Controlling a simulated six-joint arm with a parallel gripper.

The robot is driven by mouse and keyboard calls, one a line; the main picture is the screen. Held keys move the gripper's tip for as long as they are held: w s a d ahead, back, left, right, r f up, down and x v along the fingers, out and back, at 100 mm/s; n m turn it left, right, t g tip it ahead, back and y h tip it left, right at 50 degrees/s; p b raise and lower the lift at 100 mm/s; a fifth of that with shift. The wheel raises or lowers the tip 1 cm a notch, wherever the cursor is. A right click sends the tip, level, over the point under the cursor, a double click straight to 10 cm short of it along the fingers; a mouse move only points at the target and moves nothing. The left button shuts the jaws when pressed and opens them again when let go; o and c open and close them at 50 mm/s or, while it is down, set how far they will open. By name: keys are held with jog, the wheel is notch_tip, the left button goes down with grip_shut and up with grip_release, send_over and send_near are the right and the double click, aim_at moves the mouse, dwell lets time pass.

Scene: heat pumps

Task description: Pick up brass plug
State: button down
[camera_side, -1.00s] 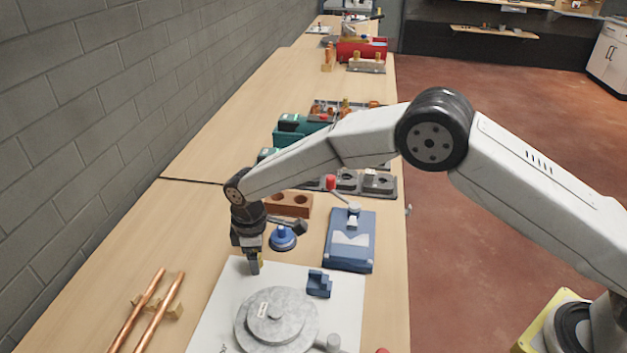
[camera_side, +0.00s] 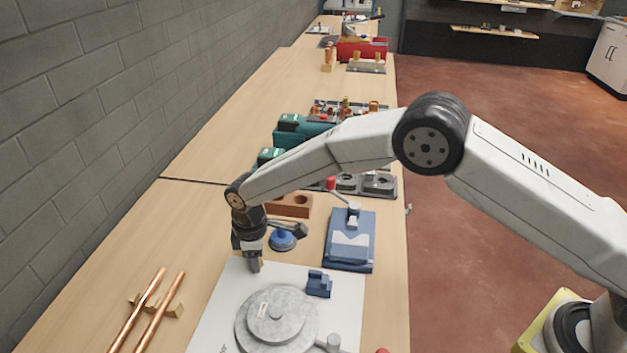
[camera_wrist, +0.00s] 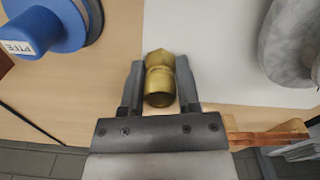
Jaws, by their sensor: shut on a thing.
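The brass plug (camera_wrist: 160,82) shows in the wrist view as a short gold fitting with a faceted end. It sits between the two fingers of my gripper (camera_wrist: 160,85), which is shut on it. In the side view my gripper (camera_side: 254,266) points down at the upper left edge of the white sheet (camera_side: 222,300). There the plug is mostly hidden by the fingers. I cannot tell whether it touches the surface below.
A round grey disc fixture (camera_side: 300,335) and a small blue block (camera_side: 319,284) stand on the sheet. A blue PTFE tape spool (camera_wrist: 38,28) is close behind my gripper. Copper pipes (camera_side: 160,312) lie at left. A blue device (camera_side: 350,240) stands at right.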

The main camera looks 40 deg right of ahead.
jog(key=shift+r, duration=0.15)
jog(key=shift+r, duration=0.5)
notch_tip(320, 180, up, 2)
jog(key=s+d+r, duration=0.2)
jog(key=s+r, duration=0.3)
jog(key=s, duration=0.1)
jog(key=s+d+r, duration=0.3)
jog(key=s+r, duration=0.1)
jog(key=s, duration=0.3)
jog(key=shift+d+r, duration=0.25)
jog(key=shift+r, duration=0.1)
jog(key=shift+w, duration=0.1)
jog(key=w+d+r, duration=0.1)
jog(key=w+d, duration=0.2)
jog(key=d, duration=0.4)
jog(key=w+d+r, duration=0.1)
jog(key=w+d, duration=0.2)
jog(key=d, duration=0.5)
jog(key=shift+w, duration=0.2)
